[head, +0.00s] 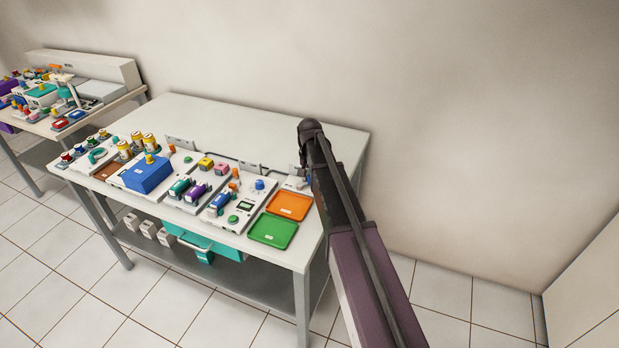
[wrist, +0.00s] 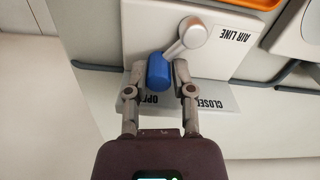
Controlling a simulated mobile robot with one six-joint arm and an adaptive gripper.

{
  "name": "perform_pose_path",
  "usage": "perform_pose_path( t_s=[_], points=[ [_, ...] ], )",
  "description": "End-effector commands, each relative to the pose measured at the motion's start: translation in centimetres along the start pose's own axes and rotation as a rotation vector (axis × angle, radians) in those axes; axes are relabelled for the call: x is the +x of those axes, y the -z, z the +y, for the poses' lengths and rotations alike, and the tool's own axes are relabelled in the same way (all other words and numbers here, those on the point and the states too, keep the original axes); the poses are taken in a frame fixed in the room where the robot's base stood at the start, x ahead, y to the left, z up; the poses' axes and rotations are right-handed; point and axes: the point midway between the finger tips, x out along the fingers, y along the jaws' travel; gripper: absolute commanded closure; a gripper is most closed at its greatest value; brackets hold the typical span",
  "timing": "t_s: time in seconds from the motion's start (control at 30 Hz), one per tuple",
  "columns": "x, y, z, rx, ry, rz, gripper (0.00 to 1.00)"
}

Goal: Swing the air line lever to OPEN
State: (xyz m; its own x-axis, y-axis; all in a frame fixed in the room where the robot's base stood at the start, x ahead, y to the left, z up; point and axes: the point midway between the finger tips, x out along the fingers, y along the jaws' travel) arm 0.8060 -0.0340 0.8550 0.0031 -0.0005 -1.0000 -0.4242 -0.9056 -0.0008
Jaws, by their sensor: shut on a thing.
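In the wrist view the air line lever (wrist: 181,47) is a pale grey arm on a round pivot, with a blue handle (wrist: 158,70) at its end. The handle points down and left in the picture, towards the OPEN label (wrist: 152,99), which is partly covered by a finger. The CLOSED label (wrist: 207,104) is to the right. My gripper (wrist: 159,80) is shut on the blue handle, one finger on each side. In the head view my gripper (head: 309,130) is over the table's right end; the lever is largely hidden there.
An orange tray (head: 289,205) and a green tray (head: 273,230) lie near the table's front right corner. Devices, bottles and a blue box (head: 147,173) fill the table to the left. The back of the tabletop (head: 230,120) is clear. A wall stands behind.

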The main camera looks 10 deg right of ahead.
Motion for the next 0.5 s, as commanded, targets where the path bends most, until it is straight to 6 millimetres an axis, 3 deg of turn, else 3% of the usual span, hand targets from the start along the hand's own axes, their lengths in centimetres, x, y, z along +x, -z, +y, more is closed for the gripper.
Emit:
perform_pose_path(
  t_s=[0.5],
  points=[
    [0.1,-1.05,0.62,0.204,-0.003,-0.008,1.0]
  ],
)
